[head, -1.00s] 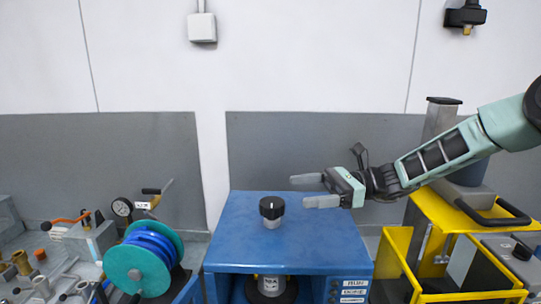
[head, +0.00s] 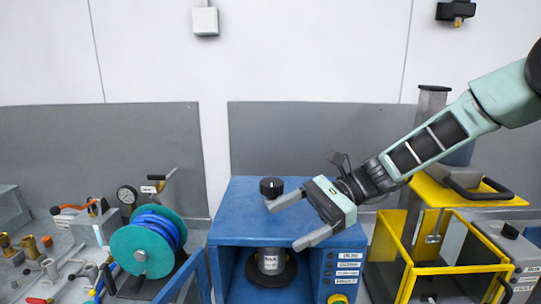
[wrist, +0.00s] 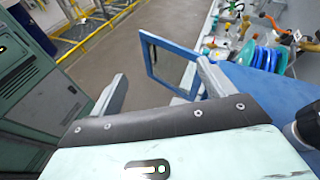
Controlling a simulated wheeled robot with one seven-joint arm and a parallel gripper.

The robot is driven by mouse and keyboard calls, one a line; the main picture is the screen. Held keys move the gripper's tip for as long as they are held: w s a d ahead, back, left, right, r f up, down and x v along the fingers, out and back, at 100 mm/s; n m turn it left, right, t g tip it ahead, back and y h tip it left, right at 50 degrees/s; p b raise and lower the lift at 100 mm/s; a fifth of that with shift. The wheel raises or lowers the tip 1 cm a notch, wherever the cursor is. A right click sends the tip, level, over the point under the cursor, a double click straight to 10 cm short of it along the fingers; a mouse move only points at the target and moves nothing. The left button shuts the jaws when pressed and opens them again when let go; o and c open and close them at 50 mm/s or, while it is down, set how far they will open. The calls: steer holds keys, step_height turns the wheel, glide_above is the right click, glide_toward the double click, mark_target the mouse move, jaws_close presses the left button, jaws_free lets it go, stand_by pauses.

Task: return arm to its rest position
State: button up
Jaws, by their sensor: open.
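My gripper (head: 289,222) is open and empty in the head view, in front of and above the right part of the blue cabinet (head: 236,215). Its two grey fingers are spread wide and point left. The black-topped knob (head: 271,186) on the cabinet's top is just beyond the upper fingertip; I cannot tell whether they touch. In the wrist view the spread fingers of my gripper (wrist: 160,85) have nothing between them but floor and the open blue door frame (wrist: 172,68) beyond.
A silver container (head: 268,262) stands inside the cabinet. A teal reel with blue hose (head: 140,250) is at left, among fittings and valves. A yellow frame press (head: 440,240) stands at right. A grey-green locker (wrist: 40,90) and open floor show in the wrist view.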

steer(key=s+f+n+h+b, duration=0.7)
steer(key=s+f, duration=0.3)
steer(key=s, duration=0.3)
steer(key=s+d+f+n+t+h+b, duration=0.5)
steer(key=s+d+f+n, duration=0.3)
steer(key=n, duration=0.4)
steer(key=shift+s+d+f+h+b, duration=0.35)
steer(key=shift+s+d+h+b, duration=0.15)
steer(key=shift+s+d+b, duration=0.6)
